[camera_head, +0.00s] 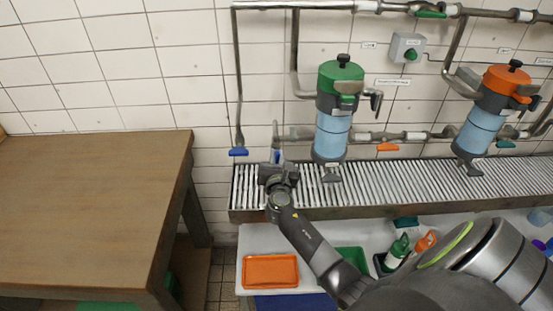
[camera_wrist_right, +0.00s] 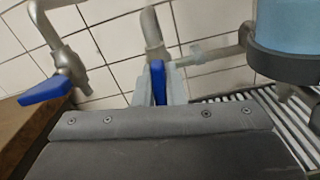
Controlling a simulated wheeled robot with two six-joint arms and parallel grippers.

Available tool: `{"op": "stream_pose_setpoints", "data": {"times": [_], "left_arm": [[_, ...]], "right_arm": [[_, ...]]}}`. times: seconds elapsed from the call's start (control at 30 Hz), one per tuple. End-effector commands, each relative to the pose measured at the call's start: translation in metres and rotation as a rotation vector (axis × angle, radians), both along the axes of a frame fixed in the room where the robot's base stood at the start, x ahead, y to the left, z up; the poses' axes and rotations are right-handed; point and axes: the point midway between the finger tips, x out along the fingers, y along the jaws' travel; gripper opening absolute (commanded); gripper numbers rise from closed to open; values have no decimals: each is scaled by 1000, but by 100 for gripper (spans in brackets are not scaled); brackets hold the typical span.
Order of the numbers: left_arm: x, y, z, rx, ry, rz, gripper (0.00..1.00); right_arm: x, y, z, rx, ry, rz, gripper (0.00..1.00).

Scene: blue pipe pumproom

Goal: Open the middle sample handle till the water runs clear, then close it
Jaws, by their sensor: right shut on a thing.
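My right gripper (camera_head: 277,161) is at the left end of the slatted drain, left of the green-topped filter. It is shut on a blue handle (camera_wrist_right: 158,80), which stands upright between the fingertips in the wrist view and shows as a small blue patch in the head view (camera_head: 278,156). A pipe rises behind this handle. Another blue handle (camera_head: 238,151) hangs at the end of a vertical pipe to the left, also in the wrist view (camera_wrist_right: 45,88). An orange handle (camera_head: 388,147) is on the horizontal pipe to the right. I see no running water. My left gripper is out of view.
A green-topped filter (camera_head: 340,75) and an orange-topped filter (camera_head: 503,82) hang over the slatted drain (camera_head: 400,183). A wooden table (camera_head: 90,210) stands at left. Below the drain are an orange tray (camera_head: 270,270) and bottles (camera_head: 397,251).

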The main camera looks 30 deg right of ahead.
Motion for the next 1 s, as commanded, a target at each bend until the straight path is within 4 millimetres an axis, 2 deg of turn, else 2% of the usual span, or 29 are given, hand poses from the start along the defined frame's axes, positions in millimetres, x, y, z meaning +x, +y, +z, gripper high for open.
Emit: {"op": "stream_pose_setpoints", "data": {"times": [1.0], "left_arm": [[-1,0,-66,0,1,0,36]], "right_arm": [[-1,-2,-6,819,-501,0,0]]}}
